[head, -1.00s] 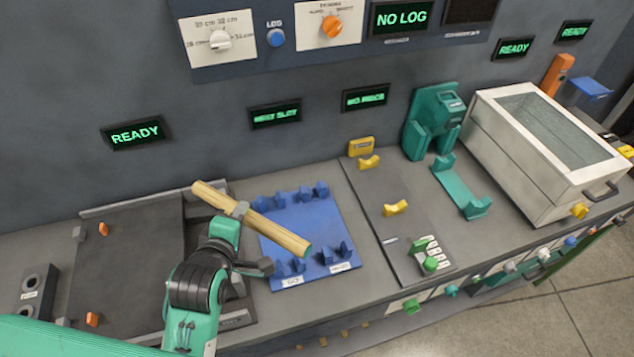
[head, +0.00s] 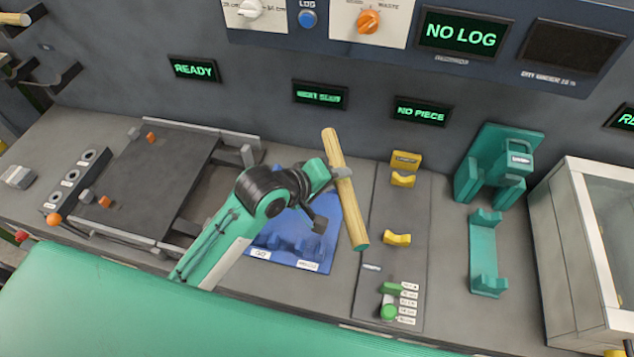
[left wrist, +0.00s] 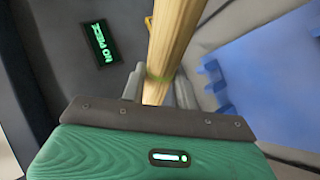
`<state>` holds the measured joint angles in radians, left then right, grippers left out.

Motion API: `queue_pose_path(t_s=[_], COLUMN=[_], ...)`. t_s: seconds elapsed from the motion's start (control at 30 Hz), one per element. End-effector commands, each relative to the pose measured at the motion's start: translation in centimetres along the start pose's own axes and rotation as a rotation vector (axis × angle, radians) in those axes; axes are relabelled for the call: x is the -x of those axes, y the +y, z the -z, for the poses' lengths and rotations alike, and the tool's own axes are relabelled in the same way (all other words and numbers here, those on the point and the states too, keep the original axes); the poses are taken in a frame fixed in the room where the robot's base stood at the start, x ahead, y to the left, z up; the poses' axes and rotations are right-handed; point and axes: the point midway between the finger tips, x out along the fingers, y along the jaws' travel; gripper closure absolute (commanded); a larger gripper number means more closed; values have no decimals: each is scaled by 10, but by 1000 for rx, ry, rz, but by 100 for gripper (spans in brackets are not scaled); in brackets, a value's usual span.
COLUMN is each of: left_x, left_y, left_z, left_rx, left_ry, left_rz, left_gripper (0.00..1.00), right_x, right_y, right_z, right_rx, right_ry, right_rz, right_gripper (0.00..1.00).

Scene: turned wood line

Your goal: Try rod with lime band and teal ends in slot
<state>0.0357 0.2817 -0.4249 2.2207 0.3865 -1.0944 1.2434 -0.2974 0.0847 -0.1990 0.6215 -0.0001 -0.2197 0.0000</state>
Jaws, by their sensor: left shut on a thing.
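My left gripper (head: 335,174) is shut around the middle of a pale wooden rod (head: 353,215). The rod's near end is teal, and its far end shows bare wood at this size. In the left wrist view, the rod (left wrist: 172,45) runs up between the fingers, with a faint lime band (left wrist: 158,79) near the fingertips. The rod is held above the bench, over the right edge of a blue plate (head: 322,240) with upright blue prongs. My left arm hides part of that plate. My right gripper is in neither view.
Right of the rod, a grey panel carries two yellow V-rests (head: 397,239) and a green button (head: 388,312). Farther right are a teal cradle (head: 484,250) and a white glass-topped box (head: 585,230). A dark tray (head: 150,185) lies left. A display (head: 422,112) reads "NO PIECE".

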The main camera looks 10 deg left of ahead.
Motion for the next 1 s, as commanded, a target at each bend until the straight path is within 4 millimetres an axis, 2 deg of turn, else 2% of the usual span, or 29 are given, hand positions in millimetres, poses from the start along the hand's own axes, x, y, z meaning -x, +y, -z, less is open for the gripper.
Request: queue_pose_path(t_s=[0.07, 0.23, 0.4, 0.57, 0.77, 1.0], left_x=[-8, -20, -21, -18, -19, -26], left_y=[-1, -22, -50, -66, -74, -85], left_z=[-4, -6, 8, 20, 23, 20], left_rx=[-80, -208, -284, -316, -323, -323], left_ry=[-85, -230, -302, -326, -332, -331], left_rz=[12, 31, 49, 59, 59, 59], left_gripper=[97, 97, 97, 97, 97, 97], right_x=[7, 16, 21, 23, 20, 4], right_y=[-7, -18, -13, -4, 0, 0], right_z=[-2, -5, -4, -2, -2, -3], right_rx=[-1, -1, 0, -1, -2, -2], right_ry=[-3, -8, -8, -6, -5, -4], right_rz=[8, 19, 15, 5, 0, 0], right_gripper=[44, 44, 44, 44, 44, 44])
